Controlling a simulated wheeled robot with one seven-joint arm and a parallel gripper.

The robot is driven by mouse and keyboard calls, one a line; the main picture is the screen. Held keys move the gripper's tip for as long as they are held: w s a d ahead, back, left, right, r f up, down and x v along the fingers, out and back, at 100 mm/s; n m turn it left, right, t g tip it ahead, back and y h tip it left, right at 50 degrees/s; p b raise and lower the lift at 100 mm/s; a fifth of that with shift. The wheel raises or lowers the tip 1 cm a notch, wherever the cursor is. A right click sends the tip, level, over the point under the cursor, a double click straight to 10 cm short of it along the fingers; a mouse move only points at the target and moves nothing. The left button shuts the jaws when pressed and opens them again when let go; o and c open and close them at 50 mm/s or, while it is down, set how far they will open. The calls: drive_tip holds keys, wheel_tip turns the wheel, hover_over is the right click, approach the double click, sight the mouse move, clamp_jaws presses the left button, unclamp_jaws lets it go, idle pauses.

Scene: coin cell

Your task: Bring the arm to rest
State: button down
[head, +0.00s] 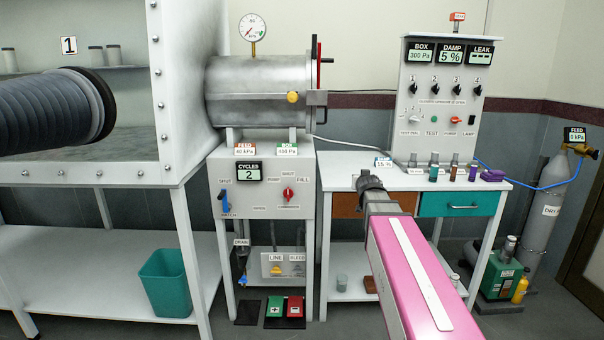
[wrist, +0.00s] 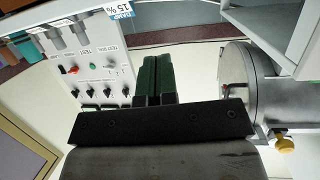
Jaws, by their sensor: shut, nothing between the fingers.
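My gripper (wrist: 153,78) shows in the wrist view with its two dark green fingers side by side, shut and empty. In the head view my pink arm reaches in from the lower right, and my gripper (head: 369,182) is at its far end, in front of the white table (head: 345,170). The fingertips are small and hard to make out there. Nothing is held. The control panel (head: 440,100) stands behind and to the right of the gripper; it also shows at the upper left of the wrist view (wrist: 85,60).
A steel chamber (head: 250,90) with a gauge stands left of the gripper. A glovebox with a dark ribbed sleeve (head: 45,110) is farther left. Several small vials (head: 453,172) stand on the table. A gas cylinder (head: 549,200) is at the right. A teal bin (head: 166,283) sits low left.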

drive_tip(key=s+a+f+g+y, duration=0.1)
drive_tip(key=s+f+g, duration=0.6)
drive_tip(key=s+f, duration=0.7)
drive_tip(key=s+a+f+n+g, duration=0.1)
drive_tip(key=s+a+f+g, duration=0.3)
drive_tip(key=s+f, duration=1.1)
drive_tip(key=f+g, duration=0.2)
drive_tip(key=g, duration=0.1)
drive_tip(key=shift+g+y, duration=0.4)
